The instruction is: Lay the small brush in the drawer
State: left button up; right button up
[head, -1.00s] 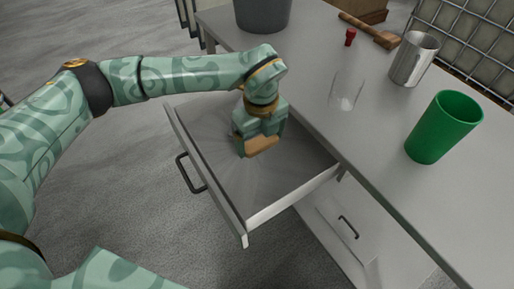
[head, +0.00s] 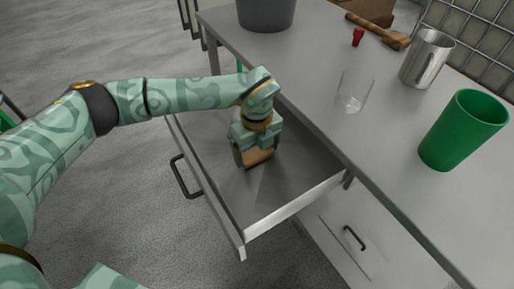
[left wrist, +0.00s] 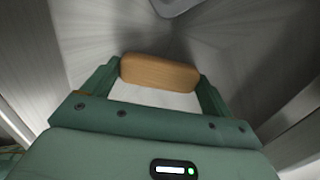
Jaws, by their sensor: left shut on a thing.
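The small brush shows as a tan wooden block (head: 258,157) between the fingers of my left gripper (head: 254,158). In the left wrist view the brush (left wrist: 160,72) lies across between the two green fingertips, and its underside is hidden. My left gripper is shut on it and points down inside the open drawer (head: 225,205). The drawer is grey, pulled out from the bench, with a dark handle on its front, and looks otherwise empty. I cannot tell whether the brush touches the drawer floor. My right gripper is not in view.
On the bench top (head: 325,65) stand a clear glass (head: 353,92), a metal mug (head: 427,58), a green cup (head: 462,130) and a dark grey bucket (head: 265,12). A red stopper (head: 358,37) and a wooden mallet (head: 385,32) are farther back. A closed drawer (head: 345,240) is lower right.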

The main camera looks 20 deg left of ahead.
aim_at(257, 153)
pick_arm(q)
jog(key=o, duration=0.9)
notch_tip(257, 153, up, 12)
jog(key=p, duration=0.4)
jog(key=shift+r+p, duration=0.2)
jog(key=shift+p, duration=0.2)
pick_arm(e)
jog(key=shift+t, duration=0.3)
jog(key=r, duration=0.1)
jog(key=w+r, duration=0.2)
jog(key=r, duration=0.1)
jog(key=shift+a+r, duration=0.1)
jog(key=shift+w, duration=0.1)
